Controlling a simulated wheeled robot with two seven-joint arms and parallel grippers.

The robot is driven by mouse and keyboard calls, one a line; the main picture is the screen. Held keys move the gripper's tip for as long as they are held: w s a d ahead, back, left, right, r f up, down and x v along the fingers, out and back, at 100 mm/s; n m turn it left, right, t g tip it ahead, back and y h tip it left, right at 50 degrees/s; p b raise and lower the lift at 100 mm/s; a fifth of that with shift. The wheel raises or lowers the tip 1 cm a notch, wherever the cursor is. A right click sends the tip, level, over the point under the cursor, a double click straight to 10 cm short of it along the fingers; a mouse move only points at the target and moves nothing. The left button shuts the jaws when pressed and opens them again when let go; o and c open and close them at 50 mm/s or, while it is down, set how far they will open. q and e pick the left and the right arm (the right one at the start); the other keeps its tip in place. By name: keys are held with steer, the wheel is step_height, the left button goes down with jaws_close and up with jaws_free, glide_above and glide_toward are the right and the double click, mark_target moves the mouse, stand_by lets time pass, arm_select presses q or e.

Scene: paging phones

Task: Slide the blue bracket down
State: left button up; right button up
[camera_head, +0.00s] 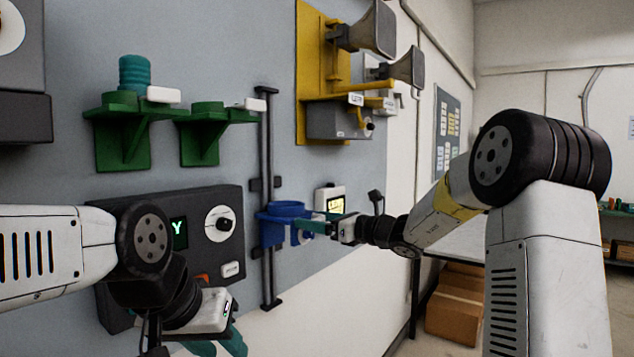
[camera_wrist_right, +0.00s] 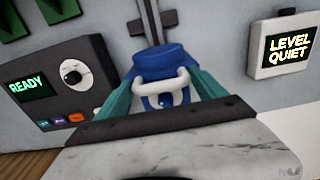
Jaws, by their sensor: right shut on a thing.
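The blue bracket (camera_head: 283,226) is a ring-shaped holder on a dark vertical rail (camera_head: 267,150), in the lower half of the rail. It also shows in the right wrist view (camera_wrist_right: 160,58), with a pale loop handle (camera_wrist_right: 183,78) at its front. My right gripper (camera_head: 304,228) reaches it from the right. Its teal fingers are shut on the bracket, one on each side in the wrist view. My left gripper (camera_head: 218,346) is low at the bottom edge, empty, its teal fingers apart and partly cut off.
A dark control box (camera_head: 170,215) with a lit screen and a dial is left of the rail. A small display (camera_wrist_right: 287,45) reading LEVEL QUIET is on the right. Green shelves (camera_head: 124,135) and a yellow panel with horns (camera_head: 318,50) are above. Rail below the bracket looks clear.

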step_height(320, 180, down, 19)
steer(key=shift+r, duration=0.2)
steer(key=shift+f, duration=0.1)
steer(key=o, duration=2)
steer(key=shift+o, duration=0.2)
steer(key=v, duration=0.7)
steer(key=shift+s+d, duration=0.25)
steer(key=shift+d, duration=0.05)
